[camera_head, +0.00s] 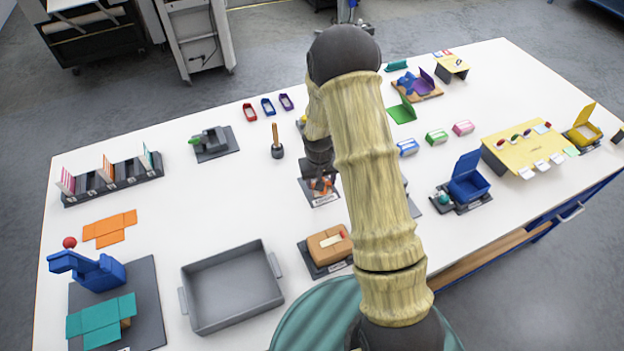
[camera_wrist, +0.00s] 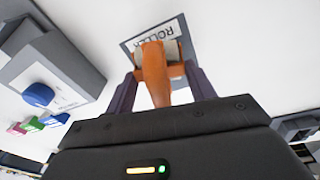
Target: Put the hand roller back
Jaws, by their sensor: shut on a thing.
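The hand roller (camera_wrist: 154,70) is orange with pale grey roller ends. My gripper (camera_wrist: 162,78) is shut on it, with a dark finger on each side. In the wrist view the roller lies over a grey mat (camera_wrist: 128,45) with a white label reading ROLLER, partly covered by the roller. I cannot tell whether the roller touches the mat. In the head view my gripper (camera_head: 321,180) is low over the same mat (camera_head: 326,201), near the middle of the table. My arm hides part of this area.
A grey tray (camera_head: 232,290) stands at front left. A tan block on a dark labelled pad (camera_head: 312,252) sits just in front of the mat. A brush with a wooden handle (camera_head: 276,137) stands to the left. A blue open box (camera_head: 468,180) is to the right. White table is clear left of the mat.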

